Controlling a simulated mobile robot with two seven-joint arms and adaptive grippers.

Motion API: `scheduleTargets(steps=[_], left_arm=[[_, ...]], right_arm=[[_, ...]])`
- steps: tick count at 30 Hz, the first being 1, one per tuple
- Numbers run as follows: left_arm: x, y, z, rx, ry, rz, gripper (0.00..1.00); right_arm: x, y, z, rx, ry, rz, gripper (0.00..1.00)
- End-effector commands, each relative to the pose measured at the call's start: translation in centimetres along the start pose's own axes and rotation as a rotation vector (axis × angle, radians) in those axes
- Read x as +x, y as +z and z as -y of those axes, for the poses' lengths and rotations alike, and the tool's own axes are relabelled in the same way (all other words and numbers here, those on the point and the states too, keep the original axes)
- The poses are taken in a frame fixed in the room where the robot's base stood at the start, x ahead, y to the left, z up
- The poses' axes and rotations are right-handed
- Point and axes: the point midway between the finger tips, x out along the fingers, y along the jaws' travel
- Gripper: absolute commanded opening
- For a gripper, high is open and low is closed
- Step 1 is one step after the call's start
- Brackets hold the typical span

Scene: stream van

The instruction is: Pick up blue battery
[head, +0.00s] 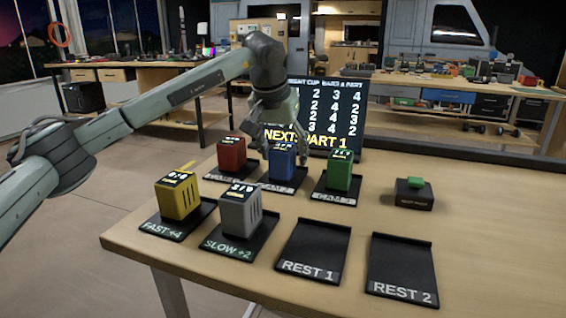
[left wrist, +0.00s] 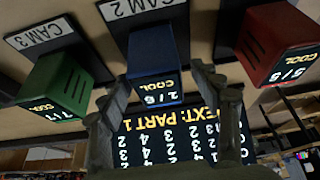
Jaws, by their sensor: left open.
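The blue battery (head: 283,167) is an upright block standing on the CAM 2 pad in the back row, between the red and green batteries. It also shows in the left wrist view (left wrist: 153,55), upper middle, with a lit display reading COOL. My left gripper (head: 283,143) is open and points down at the top of the blue battery in the head view. In the left wrist view its two fingers (left wrist: 156,92) are spread, one towards each side of the blue battery. Nothing is held. I cannot tell whether a finger touches the battery. My right gripper is not in view.
The red battery (head: 232,154) and green battery (head: 338,170) stand close on either side. The yellow battery (head: 177,196) and grey battery (head: 240,211) stand in front. Pads REST 1 (head: 313,249) and REST 2 (head: 402,268) are empty. A scoreboard (head: 335,118) stands behind.

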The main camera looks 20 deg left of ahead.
Motion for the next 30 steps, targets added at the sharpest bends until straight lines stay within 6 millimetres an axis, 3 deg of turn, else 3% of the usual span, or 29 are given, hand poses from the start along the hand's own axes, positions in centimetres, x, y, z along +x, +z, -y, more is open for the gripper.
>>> scheduleTargets(steps=[4,11,27,30], left_arm=[[2.2,0.2,0.0,0.0,0.001,0.001,0.64],[2.6,0.1,0.0,0.0,0.0,-0.001,0.64],[2.5,0.1,0.0,0.0,0.0,-0.001,0.0],[2.4,0.1,0.0,0.0,0.001,-0.003,0.0]], right_arm=[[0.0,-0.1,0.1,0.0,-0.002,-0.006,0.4],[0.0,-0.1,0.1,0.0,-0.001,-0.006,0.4],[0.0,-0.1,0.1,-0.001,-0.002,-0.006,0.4],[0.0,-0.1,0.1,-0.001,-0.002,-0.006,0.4]])
